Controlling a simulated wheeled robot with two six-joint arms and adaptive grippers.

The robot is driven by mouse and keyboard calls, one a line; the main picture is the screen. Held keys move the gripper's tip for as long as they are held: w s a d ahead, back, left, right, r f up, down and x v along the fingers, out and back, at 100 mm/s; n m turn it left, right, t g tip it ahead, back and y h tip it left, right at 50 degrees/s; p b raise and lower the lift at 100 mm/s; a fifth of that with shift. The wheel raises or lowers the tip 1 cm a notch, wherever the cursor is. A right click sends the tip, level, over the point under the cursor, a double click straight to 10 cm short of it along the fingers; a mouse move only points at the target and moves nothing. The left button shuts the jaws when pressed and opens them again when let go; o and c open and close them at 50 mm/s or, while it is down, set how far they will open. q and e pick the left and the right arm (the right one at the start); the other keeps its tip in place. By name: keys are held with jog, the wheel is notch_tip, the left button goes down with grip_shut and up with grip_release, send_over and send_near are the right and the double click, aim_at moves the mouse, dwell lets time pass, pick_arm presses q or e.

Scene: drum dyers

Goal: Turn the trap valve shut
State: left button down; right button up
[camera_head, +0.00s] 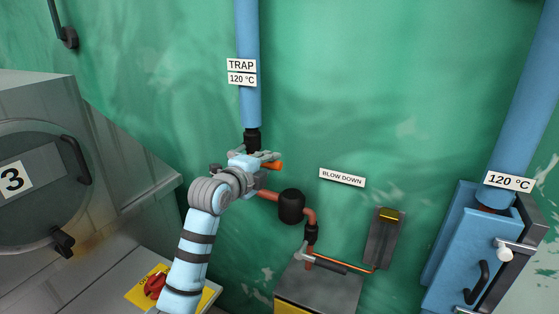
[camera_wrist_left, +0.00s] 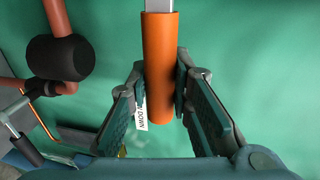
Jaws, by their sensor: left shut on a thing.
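The trap valve's orange lever handle (camera_head: 274,166) shows at the foot of the blue pipe (camera_head: 248,100) labelled TRAP. In the head view its end points right. The valve body is hidden behind my left gripper (camera_head: 266,159). In the left wrist view the orange handle (camera_wrist_left: 158,45) runs down between the two fingers of my left gripper (camera_wrist_left: 161,85), on a grey metal stem. The fingers are shut on the handle's end part. My right gripper is in neither view.
A copper pipe with a black bulb (camera_head: 291,206) runs right of the valve, down to a lower lever (camera_head: 328,264). A BLOW DOWN sign (camera_head: 342,177) is above. A grey drum (camera_head: 40,190) marked 3 stands left; a blue box (camera_head: 459,255) stands right.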

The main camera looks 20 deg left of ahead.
pick_arm(q)
jog(key=shift+f, duration=0.35)
jog(key=c, duration=1.9)
grip_release()
jog(key=o, duration=0.5)
jog(key=shift+s+r, duration=0.15)
jog(key=shift+c, duration=0.2)
jog(key=v, duration=1.2)
